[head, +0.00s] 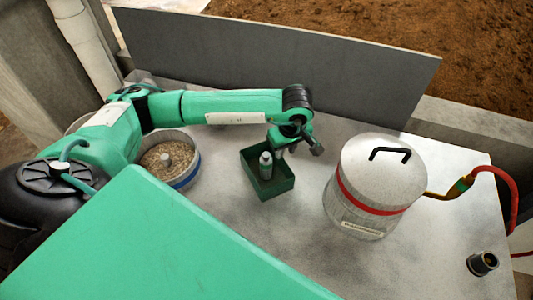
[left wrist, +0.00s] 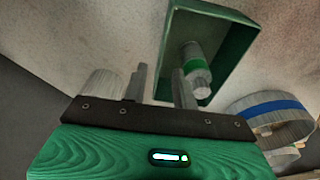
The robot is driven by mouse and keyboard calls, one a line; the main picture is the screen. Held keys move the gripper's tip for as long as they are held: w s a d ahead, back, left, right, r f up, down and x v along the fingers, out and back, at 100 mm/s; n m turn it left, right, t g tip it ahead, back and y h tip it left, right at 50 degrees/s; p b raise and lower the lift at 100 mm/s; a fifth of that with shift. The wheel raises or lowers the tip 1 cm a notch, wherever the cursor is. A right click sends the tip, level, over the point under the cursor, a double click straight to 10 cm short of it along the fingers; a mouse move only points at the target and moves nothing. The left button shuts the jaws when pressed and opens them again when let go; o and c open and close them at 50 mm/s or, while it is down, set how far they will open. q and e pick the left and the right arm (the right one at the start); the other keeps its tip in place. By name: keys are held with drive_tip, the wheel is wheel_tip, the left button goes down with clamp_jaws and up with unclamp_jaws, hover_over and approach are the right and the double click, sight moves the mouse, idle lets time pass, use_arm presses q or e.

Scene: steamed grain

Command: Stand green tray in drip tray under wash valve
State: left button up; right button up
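A dark green open tray (head: 253,182) stands on the grey table, mid view. A grey cylinder with a green band (head: 266,166) is inside it. In the left wrist view, the tray (left wrist: 228,14) and the cylinder (left wrist: 196,62) lie ahead of the fingers. My left gripper (head: 301,150) is at the tray's far right corner. In the left wrist view its fingers (left wrist: 160,88) are apart, with the tray's near wall between them. Contact cannot be told. My right gripper is not in view. I cannot make out a separate drip tray or a wash valve.
A round pan of grain with a blue band (head: 190,177) stands left of the tray. A lidded metal pot with a red band (head: 365,195) stands to the right, with a red hose (head: 510,185) beyond. A grey panel (head: 260,60) closes the back.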

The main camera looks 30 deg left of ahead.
use_arm(q)
drive_tip(key=shift+w+a+f+p, duration=0.1)
drive_tip(key=shift+a+f+p, duration=0.15)
drive_tip(key=shift+f, duration=0.7)
drive_tip(key=shift+w+a+f+p, duration=0.1)
drive_tip(key=shift+a+f+p, duration=0.15)
drive_tip(key=shift+f, duration=0.65)
clamp_jaws()
drive_tip(key=shift+r, duration=0.1)
